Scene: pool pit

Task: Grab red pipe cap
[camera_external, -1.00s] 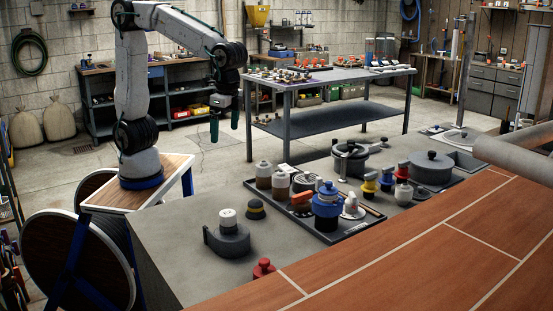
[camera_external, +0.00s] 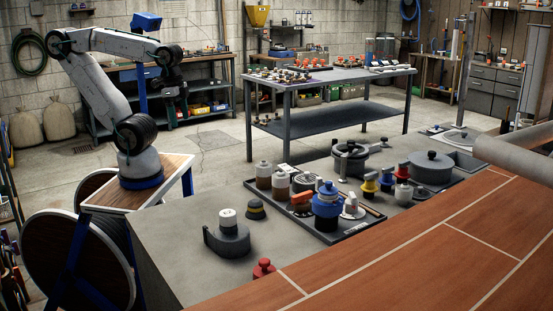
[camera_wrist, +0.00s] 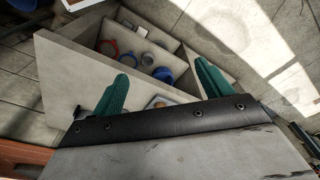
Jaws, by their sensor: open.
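A small red cap-like piece with a knob on top (camera_external: 264,268) sits at the front edge of the grey worktop, beside the wooden surface; it looks like the red pipe cap. My gripper (camera_external: 171,112) is raised at the upper left, well away from it and beyond the worktop. In the wrist view my gripper (camera_wrist: 164,72) shows two green fingers spread apart with nothing between them. That view also shows a red ring-shaped piece (camera_wrist: 107,47) in an open compartmented box; I cannot tell what it is.
A black tray (camera_external: 347,232) holds several bottles, a blue-topped container and small coloured parts. A grey holder with a white-topped piece (camera_external: 228,238) stands on the worktop (camera_external: 185,262) left of the tray. The pale box (camera_wrist: 72,75) has blue rings inside.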

